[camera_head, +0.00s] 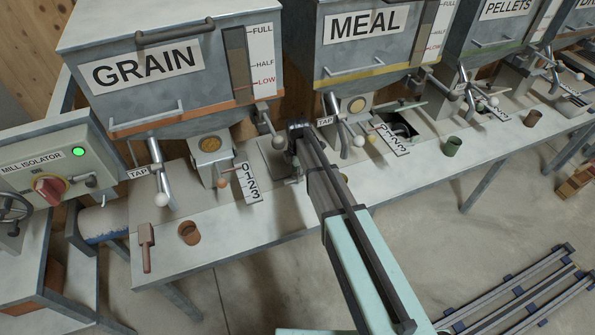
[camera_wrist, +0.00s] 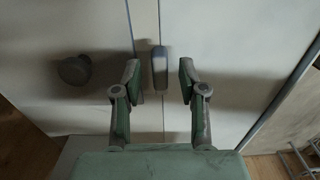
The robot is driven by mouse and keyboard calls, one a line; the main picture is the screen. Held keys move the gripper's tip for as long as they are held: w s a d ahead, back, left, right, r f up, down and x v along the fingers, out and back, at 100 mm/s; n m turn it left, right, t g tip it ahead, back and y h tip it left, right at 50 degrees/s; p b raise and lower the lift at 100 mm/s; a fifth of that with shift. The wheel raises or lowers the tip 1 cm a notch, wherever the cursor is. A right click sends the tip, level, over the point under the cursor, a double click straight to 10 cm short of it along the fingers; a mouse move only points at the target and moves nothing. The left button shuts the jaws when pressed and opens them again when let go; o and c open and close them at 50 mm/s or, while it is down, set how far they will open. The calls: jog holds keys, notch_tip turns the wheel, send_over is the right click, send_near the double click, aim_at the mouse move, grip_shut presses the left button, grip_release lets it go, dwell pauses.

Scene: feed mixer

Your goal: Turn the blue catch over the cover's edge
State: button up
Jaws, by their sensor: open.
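The catch (camera_wrist: 160,62) is a small rounded bar, dull blue-grey in the shade, in the middle of the wrist view. It points along a straight seam between two pale panels, lengthwise and not across it. A round dark knob (camera_wrist: 74,70) stands on the left panel (camera_wrist: 60,25), which looks like the cover. My gripper (camera_wrist: 160,82) is open, with one finger on each side of the catch and a gap on both sides. In the head view my gripper (camera_head: 298,131) reaches the bench below the MEAL hopper; my arm hides the catch and most of the cover there.
The GRAIN hopper (camera_head: 180,82) and MEAL hopper (camera_head: 350,60) stand behind the bench (camera_head: 265,215). Tap levers with pale balls (camera_head: 358,140) are close right of my gripper.

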grip_shut()
jog(key=shift+m+b, duration=0.3)
jog(key=m+b, duration=0.1)
jog(key=m, duration=0.1)
jog(key=shift+f+m, duration=0.15)
jog(key=shift+m, duration=0.15)
jog(key=m+b, duration=0.2)
jog(key=m, duration=0.3)
jog(key=shift+m, duration=0.3)
jog(key=m+b, duration=0.1)
jog(key=m, duration=0.3)
jog(key=shift+b, duration=0.3)
jog(key=shift+m+b, duration=0.4)
jog(key=shift+m, duration=2.1)
